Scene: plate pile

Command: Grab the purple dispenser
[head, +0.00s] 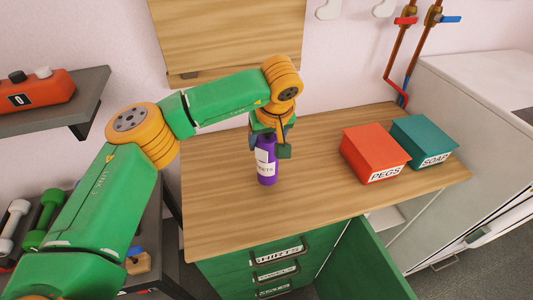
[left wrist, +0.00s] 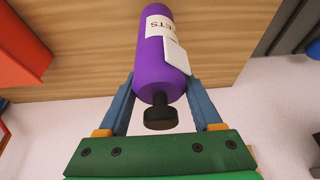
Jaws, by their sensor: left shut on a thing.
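The purple dispenser (head: 267,171) stands upright on the wooden worktop in the head view, with a white label on its side. In the left wrist view the purple dispenser (left wrist: 162,62) shows with its black cap toward my gripper. My left gripper (head: 269,140) comes down on it from above and is shut on its upper part. In the left wrist view the blue fingers of my left gripper (left wrist: 161,98) are on both sides of the bottle, near the cap end. The gripper hides the bottle's top in the head view. My right gripper is not in view.
The wooden worktop (head: 225,200) has free room left of and in front of the bottle. A red PEGS box (head: 372,150) and a teal SOAP box (head: 424,140) stand to the right. A green door (head: 360,265) hangs open below. A shelf with dumbbells is at the left.

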